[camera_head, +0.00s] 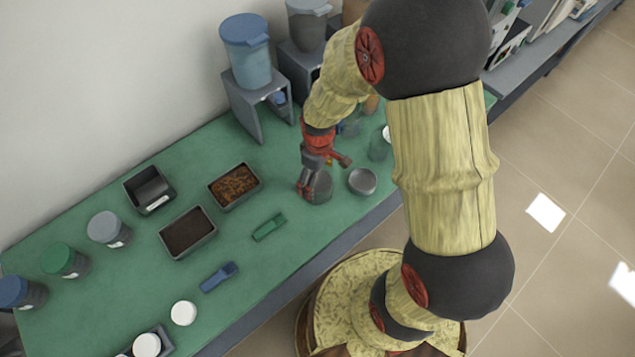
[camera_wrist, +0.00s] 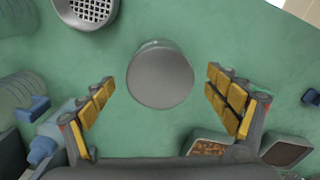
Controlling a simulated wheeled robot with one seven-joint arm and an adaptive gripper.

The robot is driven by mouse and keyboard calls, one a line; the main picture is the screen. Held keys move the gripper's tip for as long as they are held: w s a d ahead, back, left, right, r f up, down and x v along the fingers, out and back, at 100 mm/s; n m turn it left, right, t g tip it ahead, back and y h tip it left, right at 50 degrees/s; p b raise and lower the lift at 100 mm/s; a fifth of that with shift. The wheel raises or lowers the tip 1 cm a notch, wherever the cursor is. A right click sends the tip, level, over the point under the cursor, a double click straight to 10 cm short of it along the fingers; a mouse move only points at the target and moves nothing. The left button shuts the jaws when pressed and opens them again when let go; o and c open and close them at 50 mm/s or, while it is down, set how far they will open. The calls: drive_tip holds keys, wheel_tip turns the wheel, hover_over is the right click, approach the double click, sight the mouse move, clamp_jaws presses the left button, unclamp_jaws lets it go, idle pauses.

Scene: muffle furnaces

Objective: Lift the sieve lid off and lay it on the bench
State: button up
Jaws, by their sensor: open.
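A smooth grey round top (camera_wrist: 160,78), which looks like the sieve lid, lies between my fingers in the wrist view, with a gap on each side. In the head view it is a short grey round thing (camera_head: 319,188) on the green bench; how much body is under it is hard to tell. My gripper (camera_head: 310,180) is open just above and beside it, pointing down; both fingers with yellow pads show in the wrist view (camera_wrist: 172,98). An open grey round sieve with a perforated bottom (camera_wrist: 88,8) stands apart, just right of it in the head view (camera_head: 362,181).
Two trays of dark (camera_head: 188,232) and brown (camera_head: 234,186) material lie left on the bench (camera_head: 130,285). A green scoop (camera_head: 269,227) and a blue one (camera_head: 219,277) lie nearer the front edge. A blue-lidded container (camera_head: 247,55) stands on a grey stand behind. Lidded jars are at far left.

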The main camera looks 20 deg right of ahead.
drive_tip(key=shift+f, duration=0.1)
drive_tip(key=shift+c, duration=1.3)
drive_tip(key=c, duration=1)
